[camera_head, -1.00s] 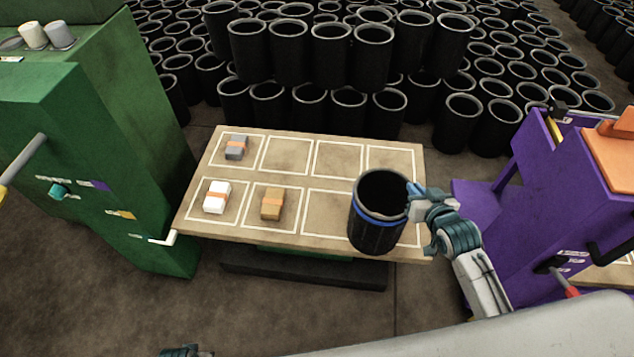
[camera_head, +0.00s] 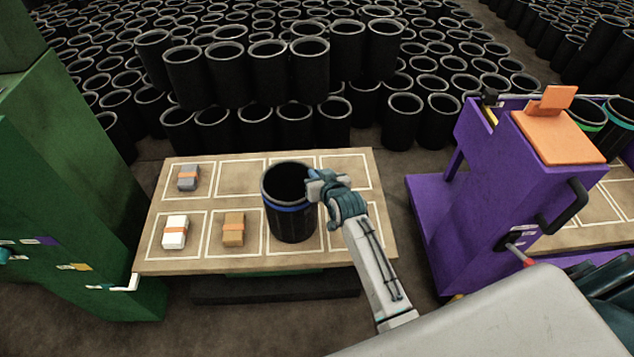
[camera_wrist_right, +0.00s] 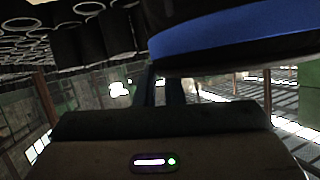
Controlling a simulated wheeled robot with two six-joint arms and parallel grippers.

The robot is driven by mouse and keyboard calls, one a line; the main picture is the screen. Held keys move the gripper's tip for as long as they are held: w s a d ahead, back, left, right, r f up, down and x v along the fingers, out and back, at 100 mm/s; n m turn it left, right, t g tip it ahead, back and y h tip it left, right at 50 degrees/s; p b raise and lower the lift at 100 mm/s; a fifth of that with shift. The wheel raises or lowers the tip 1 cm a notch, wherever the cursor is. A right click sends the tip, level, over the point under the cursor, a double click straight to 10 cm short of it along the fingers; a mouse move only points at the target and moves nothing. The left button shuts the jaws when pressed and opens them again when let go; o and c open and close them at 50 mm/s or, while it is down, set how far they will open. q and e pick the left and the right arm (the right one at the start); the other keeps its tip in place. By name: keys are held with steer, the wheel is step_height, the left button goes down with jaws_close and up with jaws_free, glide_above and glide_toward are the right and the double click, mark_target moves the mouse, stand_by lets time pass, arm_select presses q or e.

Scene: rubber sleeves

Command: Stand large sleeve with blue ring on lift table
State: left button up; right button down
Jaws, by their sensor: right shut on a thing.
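The large black sleeve with a blue ring (camera_head: 290,222) is upright over the front row of the lift table (camera_head: 185,264), right of the tan block. I cannot tell whether its base touches the table top. My right gripper (camera_head: 318,187) is shut on the sleeve's right rim. In the right wrist view the sleeve's blue ring (camera_wrist_right: 230,36) fills the top right, close to the gripper. The lift table has a wooden top with white outlined squares. My left gripper is not in view.
A grey block (camera_head: 188,178), a white block (camera_head: 175,232) and a tan block (camera_head: 234,229) lie in squares on the table. A green machine (camera_head: 75,200) stands left, a purple machine (camera_head: 480,200) right. Many black sleeves (camera_head: 240,75) stand behind. The table's right squares are free.

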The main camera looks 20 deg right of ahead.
step_height(320, 180, down, 3)
steer(key=shift+f, duration=0.1)
stand_by(0.3)
steer(key=c, duration=1.9)
jaws_free()
steer(key=shift+f, duration=0.15)
steer(key=shift+c, duration=0.2)
steer(key=o, duration=0.4)
steer(key=shift+s, duration=0.1)
steer(key=v, duration=1.2)
